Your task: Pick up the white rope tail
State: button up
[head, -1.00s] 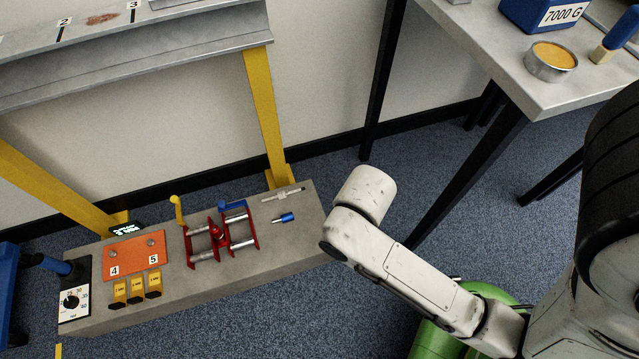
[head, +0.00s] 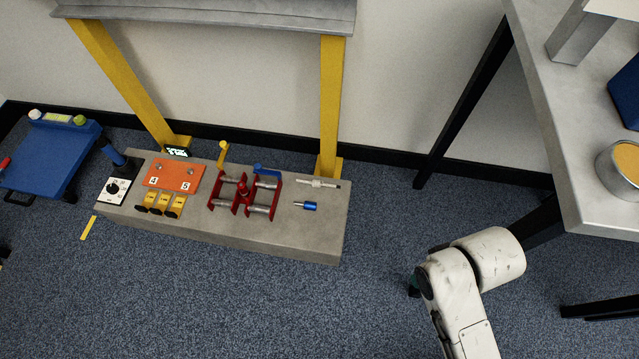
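I cannot make out a white rope tail in the head view. Part of my white arm (head: 465,290) shows at the lower right, over the carpet and in front of the table on the right. My gripper is not in view. On the low grey bench (head: 285,238) stands a red frame device (head: 243,195) with metal rollers, a yellow lever and a blue lever. A thin pale rod (head: 318,183) and a small blue-handled tool (head: 306,205) lie to its right.
An orange plate (head: 173,176), yellow blocks (head: 160,204) and a dial box (head: 118,188) sit on the bench's left part. Yellow posts (head: 331,105) rise behind it. A blue cart (head: 50,160) stands at left. A grey table (head: 565,130) with a tin (head: 622,170) is at right. Carpet in front is clear.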

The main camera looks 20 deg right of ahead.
aim_at(314, 184)
jog(key=i+j+u, duration=0.1)
jog(key=i+u, duration=0.2)
jog(key=i, duration=0.3)
jog(key=i+u, duration=0.3)
jog(key=i, duration=0.3)
